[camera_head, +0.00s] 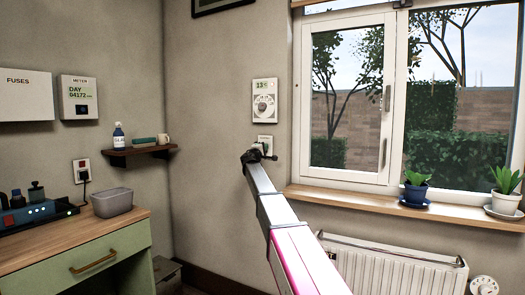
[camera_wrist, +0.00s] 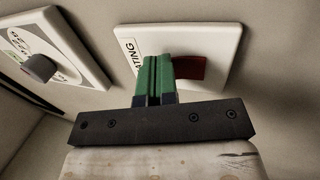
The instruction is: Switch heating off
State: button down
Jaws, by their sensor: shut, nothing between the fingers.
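The heating switch is a white plate (camera_wrist: 212,38) on the wall with a dark red rocker (camera_wrist: 190,68) and a label of which "ATING" shows. In the head view the switch plate (camera_head: 265,139) sits below the thermostat, its lower part hidden by my gripper (camera_head: 262,151). In the wrist view my gripper (camera_wrist: 154,60) has its green fingers shut and empty. They lie in front of the plate, over the left end of the rocker. I cannot tell whether they touch it, or which way the rocker is set.
The thermostat (camera_head: 264,101) with a round dial is just above the switch. A window (camera_head: 348,100) and its sill (camera_head: 380,205) with potted plants are to the right, above a radiator (camera_head: 390,265). A small shelf (camera_head: 140,152) and a bench (camera_head: 110,240) stand left.

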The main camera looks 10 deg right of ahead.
jog(key=shift+w, duration=0.1)
jog(key=shift+w+d+r, duration=0.15)
jog(key=shift+d+r, duration=0.05)
dwell(0.4)
jog(key=s+a, duration=0.8)
jog(key=s, duration=0.3)
jog(key=shift+s+a+r, duration=0.15)
jog(key=shift+s+r, duration=0.05)
jog(key=shift+r, duration=0.05)
